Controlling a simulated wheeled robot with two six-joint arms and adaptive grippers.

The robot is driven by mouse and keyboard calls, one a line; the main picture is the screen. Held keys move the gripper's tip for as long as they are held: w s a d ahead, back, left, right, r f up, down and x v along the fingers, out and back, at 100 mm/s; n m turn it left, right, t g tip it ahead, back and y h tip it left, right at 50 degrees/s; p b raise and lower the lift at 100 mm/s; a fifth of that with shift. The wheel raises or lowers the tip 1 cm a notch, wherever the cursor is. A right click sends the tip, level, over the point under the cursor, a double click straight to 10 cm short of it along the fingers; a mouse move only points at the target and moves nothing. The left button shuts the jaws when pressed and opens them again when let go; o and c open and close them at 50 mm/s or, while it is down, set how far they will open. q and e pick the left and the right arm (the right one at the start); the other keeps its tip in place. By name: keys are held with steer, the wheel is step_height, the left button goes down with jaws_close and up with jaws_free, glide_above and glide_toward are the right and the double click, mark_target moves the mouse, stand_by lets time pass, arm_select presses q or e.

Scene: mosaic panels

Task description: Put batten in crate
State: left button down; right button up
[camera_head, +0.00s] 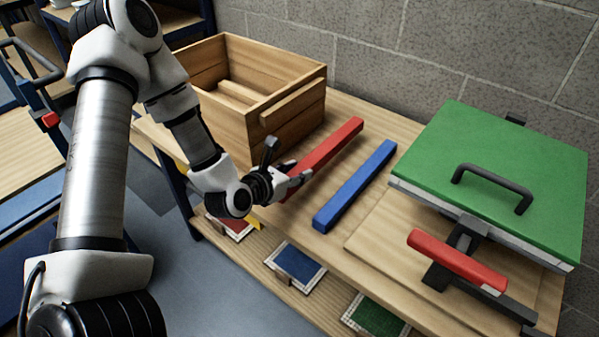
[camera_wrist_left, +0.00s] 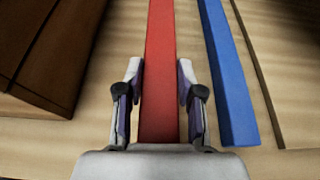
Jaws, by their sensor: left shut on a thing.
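The wooden crate (camera_head: 228,116) stands open-topped at the back left of the bench, against the wall side. A long red batten (camera_head: 332,144) lies on the bench just right of the crate. A blue batten (camera_head: 355,186) lies roughly parallel to it, further right. My left gripper (camera_head: 296,181) is at the near end of the red batten, shut on it. In the left wrist view, the fingers (camera_wrist_left: 159,85) stand on either side of the red batten (camera_wrist_left: 159,40), with the blue batten (camera_wrist_left: 228,75) to the right. My right gripper is out of view.
A green-lidded press (camera_head: 500,165) with a black handle and a red grip (camera_head: 457,259) fills the bench's right side. Small mosaic panels, including a blue one (camera_head: 294,264), sit on a lower shelf (camera_head: 262,272). A block wall (camera_head: 450,50) stands behind.

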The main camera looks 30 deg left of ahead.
arm_select(q)
steer(key=w+a, duration=0.1)
steer(key=w, duration=0.1)
steer(key=w+a, duration=0.2)
steer(key=w, duration=0.1)
steer(key=shift+w+a+f+p, duration=0.1)
steer(key=shift+w+a+p, duration=0.2)
steer(key=f, duration=0.3)
steer(key=shift+w+a+f, duration=0.15)
steer(key=shift+w+f, duration=0.05)
steer(key=shift+w, duration=0.05)
steer(key=shift+w+f, duration=0.1)
steer(key=shift+f, duration=0.1)
steer(key=shift+f+b, duration=0.2)
steer(key=shift+b, duration=0.25)
steer(key=c, duration=0.7)
jaws_free()
steer(key=shift+r, duration=0.1)
